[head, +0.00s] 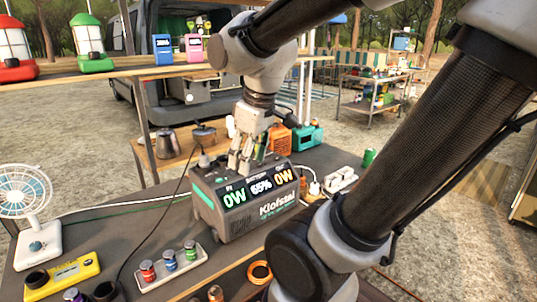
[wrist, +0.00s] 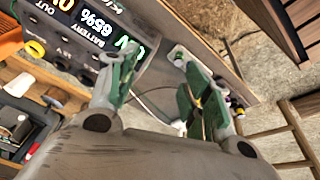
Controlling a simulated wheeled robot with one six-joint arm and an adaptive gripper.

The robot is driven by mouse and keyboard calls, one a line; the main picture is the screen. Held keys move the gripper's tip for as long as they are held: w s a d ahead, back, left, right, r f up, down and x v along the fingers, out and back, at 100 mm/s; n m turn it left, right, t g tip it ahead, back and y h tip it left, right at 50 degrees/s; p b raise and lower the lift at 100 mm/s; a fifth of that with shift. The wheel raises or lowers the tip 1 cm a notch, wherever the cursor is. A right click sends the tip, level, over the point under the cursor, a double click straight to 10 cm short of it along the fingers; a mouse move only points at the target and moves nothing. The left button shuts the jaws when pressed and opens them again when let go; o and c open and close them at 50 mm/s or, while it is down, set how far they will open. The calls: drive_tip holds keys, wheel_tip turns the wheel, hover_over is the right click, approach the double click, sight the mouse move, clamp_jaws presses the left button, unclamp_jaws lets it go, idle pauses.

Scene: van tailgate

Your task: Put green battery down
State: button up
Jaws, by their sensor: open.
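A small green-banded battery (head: 190,250) stands upright in a pale tray (head: 172,276), beside a blue one (head: 170,260) and a red one (head: 148,271). A separate green cylinder (head: 369,158) stands at the table's far right edge; I cannot tell whether it is a battery. My gripper (head: 244,166) points down at the top rear of the dark power station (head: 248,222), and hides part of it. In the wrist view my gripper (wrist: 157,72) has its fingers apart with green inner faces, and no battery shows clearly held between them.
The power station's display reads 65%. A white fan (head: 28,205) and a yellow device (head: 62,275) stand at the left. White plugs (head: 340,179) and an orange ring (head: 260,272) are nearby. Lanterns (head: 90,45) stand on a shelf behind. A black cable crosses the table.

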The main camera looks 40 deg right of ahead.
drive_tip(key=s+d+r+m, duration=0.1)
drive_tip(key=s+d+m, duration=0.1)
drive_tip(key=s+m, duration=0.2)
drive_tip(key=shift+s+r+t, duration=0.35)
drive_tip(key=shift+s+t, duration=0.05)
drive_tip(key=shift+s, duration=0.3)
